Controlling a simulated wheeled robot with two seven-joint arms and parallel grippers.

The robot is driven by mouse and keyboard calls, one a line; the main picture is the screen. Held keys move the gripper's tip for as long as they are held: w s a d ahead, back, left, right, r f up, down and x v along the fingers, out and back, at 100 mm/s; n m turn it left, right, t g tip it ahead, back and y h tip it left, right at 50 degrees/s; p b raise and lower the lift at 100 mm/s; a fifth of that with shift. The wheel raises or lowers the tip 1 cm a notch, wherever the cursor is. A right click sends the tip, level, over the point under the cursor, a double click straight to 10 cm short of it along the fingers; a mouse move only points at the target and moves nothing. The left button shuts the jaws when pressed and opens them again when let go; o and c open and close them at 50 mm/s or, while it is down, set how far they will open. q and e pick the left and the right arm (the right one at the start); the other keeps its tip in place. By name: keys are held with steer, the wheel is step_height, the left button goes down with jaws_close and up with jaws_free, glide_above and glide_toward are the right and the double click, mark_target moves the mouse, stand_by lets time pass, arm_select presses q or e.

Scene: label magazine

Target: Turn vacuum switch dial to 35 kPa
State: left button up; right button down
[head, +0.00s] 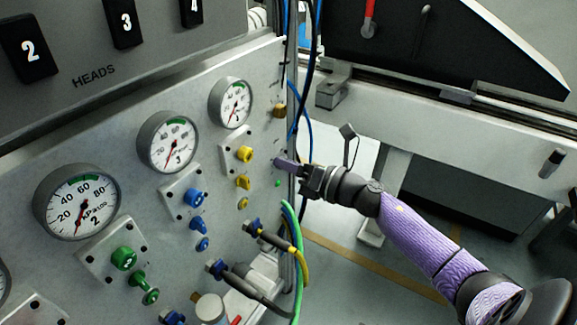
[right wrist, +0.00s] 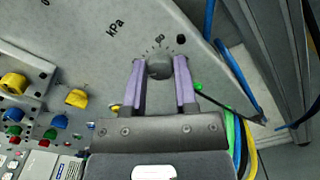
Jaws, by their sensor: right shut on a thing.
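The vacuum switch dial (right wrist: 159,66) is a small grey round knob on the grey panel. Printed scale marks and "kPa" lettering show near it in the right wrist view. My right gripper (right wrist: 160,78) has its two purple fingers on either side of the knob, shut on it. In the head view my right gripper (head: 284,163) reaches the panel's right edge, and its fingers hide the dial. The exact dial reading is too small to tell. My left gripper is not in view.
Green and yellow hoses (head: 292,235) hang just below my right gripper. Blue and black cables (head: 306,80) run down beside the panel edge.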

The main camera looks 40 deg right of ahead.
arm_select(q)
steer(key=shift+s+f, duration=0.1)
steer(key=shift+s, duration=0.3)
arm_select(e)
steer(key=shift+f+n, duration=0.1)
steer(key=shift+n, duration=0.4)
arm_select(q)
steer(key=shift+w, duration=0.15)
arm_select(e)
steer(key=shift+c, duration=2)
jaws_free()
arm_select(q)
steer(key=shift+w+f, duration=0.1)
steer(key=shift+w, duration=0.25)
